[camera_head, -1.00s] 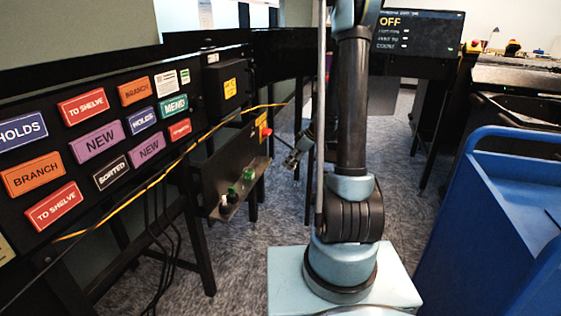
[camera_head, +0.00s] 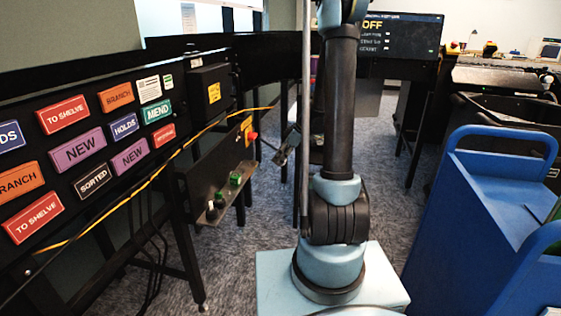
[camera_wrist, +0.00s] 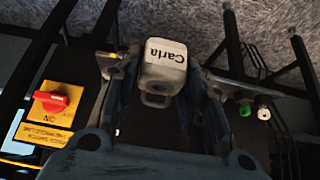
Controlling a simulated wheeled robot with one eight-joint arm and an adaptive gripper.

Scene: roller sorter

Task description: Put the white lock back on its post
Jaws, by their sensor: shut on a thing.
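The white lock (camera_wrist: 163,68), with a label reading "Carla", sits between the fingers of my gripper (camera_wrist: 160,75) in the wrist view. My gripper is shut on it and a grey loop shows below its body. In the head view my gripper (camera_head: 283,153) is small, beside the dark rail, and the lock cannot be made out there. The post shelf (camera_head: 205,178) carries small green pieces (camera_head: 236,178) and a pale-topped piece (camera_head: 211,211). The wrist view shows a green piece (camera_wrist: 245,108) and a white-topped one (camera_wrist: 264,114) to the right of the lock. I cannot tell which post is bare.
A red rotary switch (camera_wrist: 50,97) on a yellow plate stands left of the lock in the wrist view. A yellow cable (camera_head: 150,185) runs along the sign panel (camera_head: 60,150). A blue cart (camera_head: 470,225) stands at the right.

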